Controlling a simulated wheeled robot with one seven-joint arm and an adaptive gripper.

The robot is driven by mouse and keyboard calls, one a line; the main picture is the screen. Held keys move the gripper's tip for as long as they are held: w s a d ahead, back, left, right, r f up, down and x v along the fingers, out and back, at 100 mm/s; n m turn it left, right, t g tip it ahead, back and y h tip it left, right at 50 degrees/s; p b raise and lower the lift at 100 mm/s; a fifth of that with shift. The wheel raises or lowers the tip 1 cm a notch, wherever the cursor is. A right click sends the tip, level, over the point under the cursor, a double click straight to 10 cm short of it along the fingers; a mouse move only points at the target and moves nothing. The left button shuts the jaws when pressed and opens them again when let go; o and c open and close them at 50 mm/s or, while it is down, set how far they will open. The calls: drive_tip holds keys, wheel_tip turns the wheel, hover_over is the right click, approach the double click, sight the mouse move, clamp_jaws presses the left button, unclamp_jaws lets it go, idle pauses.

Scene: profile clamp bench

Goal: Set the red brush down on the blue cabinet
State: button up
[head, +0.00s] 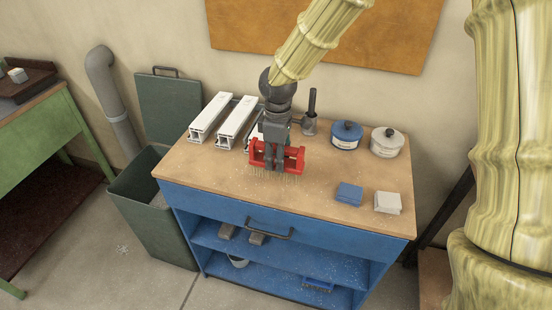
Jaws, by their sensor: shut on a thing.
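The red brush (292,160) has a red body with pale bristles pointing down. My gripper (277,158) is shut on it from above. The brush is over the wooden top of the blue cabinet (240,216), near its middle. The bristle tips are at or just above the top; I cannot tell whether they touch. The jaws hide the middle of the brush. The cabinet has a blue front with a dark handle and open shelves below.
White profiles (237,122) lie at the back left of the top. A blue-lidded tin (346,134) and a grey-lidded tin (387,142) stand at the back right. A blue block (349,194) and a white block (388,203) lie front right. The front left top is clear. An open green bin (150,215) stands left.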

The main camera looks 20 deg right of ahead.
drive_tip(key=shift+w+d, duration=0.1)
drive_tip(key=shift+w, duration=0.85)
drive_tip(key=shift+f+p, duration=0.65)
drive_tip(key=shift+f, duration=1.15)
drive_tip(key=o, duration=1)
drive_tip(key=shift+f, duration=0.1)
wheel_tip(320, 180, up, 12)
drive_tip(key=shift+r+b, duration=0.1)
drive_tip(key=shift+b, duration=0.7)
